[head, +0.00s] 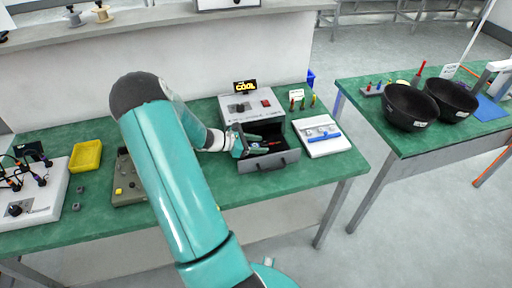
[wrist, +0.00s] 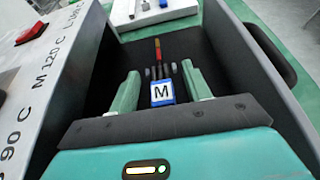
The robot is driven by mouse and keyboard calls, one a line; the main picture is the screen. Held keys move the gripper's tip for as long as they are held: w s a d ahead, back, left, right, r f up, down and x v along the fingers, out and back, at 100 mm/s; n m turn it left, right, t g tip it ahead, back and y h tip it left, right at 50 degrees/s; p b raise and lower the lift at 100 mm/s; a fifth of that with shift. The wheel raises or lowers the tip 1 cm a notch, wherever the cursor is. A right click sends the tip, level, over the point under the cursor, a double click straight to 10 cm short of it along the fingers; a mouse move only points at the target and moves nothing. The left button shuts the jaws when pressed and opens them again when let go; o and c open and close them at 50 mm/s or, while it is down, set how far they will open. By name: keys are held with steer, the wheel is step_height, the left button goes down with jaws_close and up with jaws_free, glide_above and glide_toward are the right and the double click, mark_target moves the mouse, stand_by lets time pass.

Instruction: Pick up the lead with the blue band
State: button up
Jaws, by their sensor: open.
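My gripper (wrist: 160,80) is open and reaches into a dark open drawer (wrist: 112,62). In the head view my gripper (head: 241,145) is at the left part of that drawer (head: 275,162). I cannot tell whether these belong to one lead with the blue piece. In the head view the drawer contents are small and partly hidden by my gripper.
The drawer belongs to a grey oven-like box (head: 252,106) with a display reading COOL (head: 245,86). A white tray with a blue strip (head: 321,135) stands to its right, and several coloured leads (head: 302,101) stand behind. A yellow bin (head: 87,156) is at the left.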

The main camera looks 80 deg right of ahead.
steer(key=shift+c, duration=0.2)
jaws_close()
steer(key=shift+r, duration=0.1)
